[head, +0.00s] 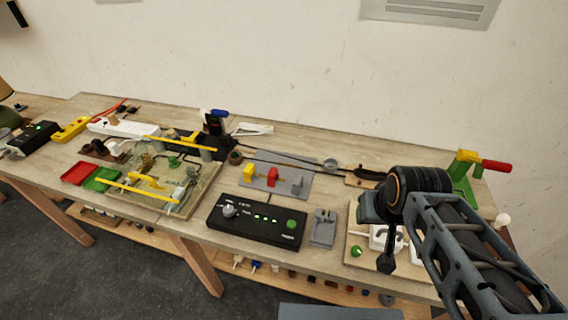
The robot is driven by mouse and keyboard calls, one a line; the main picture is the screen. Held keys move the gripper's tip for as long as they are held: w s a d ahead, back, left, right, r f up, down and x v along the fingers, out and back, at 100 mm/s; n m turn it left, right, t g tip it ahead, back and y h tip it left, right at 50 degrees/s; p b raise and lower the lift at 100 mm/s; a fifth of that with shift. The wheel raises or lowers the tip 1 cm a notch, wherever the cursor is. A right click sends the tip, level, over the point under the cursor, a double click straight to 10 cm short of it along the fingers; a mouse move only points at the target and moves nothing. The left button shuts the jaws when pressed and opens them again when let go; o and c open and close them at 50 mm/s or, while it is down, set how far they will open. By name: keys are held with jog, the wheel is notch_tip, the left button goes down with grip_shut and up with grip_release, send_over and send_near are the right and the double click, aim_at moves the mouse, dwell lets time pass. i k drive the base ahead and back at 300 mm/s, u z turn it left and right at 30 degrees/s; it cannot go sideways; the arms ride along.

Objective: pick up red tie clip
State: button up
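A small red block-like piece, which looks like the red tie clip (272,177), stands upright on a grey plate (290,189) near the middle of the bench. A yellow piece (249,172) stands to its left and a grey piece (297,184) to its right on the same plate. My gripper (387,266) points down at the right, over a wooden board with white sockets, well to the right of the red clip. Its dark fingers look close together, but the view is too small to tell whether they are open or shut. I see nothing clearly held in it.
A black control box (257,221) with a knob and green button lies in front of the grey plate. A small grey stand (323,228) is beside it. A thin dark rod crosses behind the clip. A green clamp with a red handle (496,166) stands far right.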

aim_at(273, 173)
jog(key=k, duration=1)
jog(key=u, duration=1.65)
jog(key=i, duration=1.35)
jog(key=z, duration=1.1)
jog(key=i, duration=0.45)
jog(key=z, duration=0.1)
